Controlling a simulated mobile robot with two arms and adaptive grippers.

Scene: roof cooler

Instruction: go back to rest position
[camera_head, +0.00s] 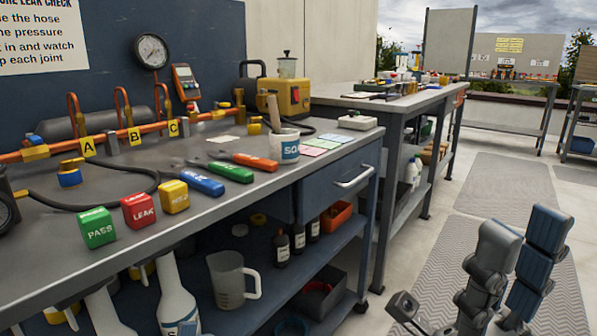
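My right gripper (462,264) is at the bottom right, above the floor and apart from the benches. Its jointed grey and blue fingers point up, spread from the shorter finger at their left. It is open, and I see nothing between the fingers. The picture's lower edge cuts off its base. My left gripper is not in view.
A workbench (240,205) on the left holds green PASS (97,228), red LEAK (139,211) and yellow (174,196) blocks, a mug (285,146) and a copper pipe rig. Its lower shelf holds a jug (229,280) and bottles. Floor mats (505,182) lie clear at right.

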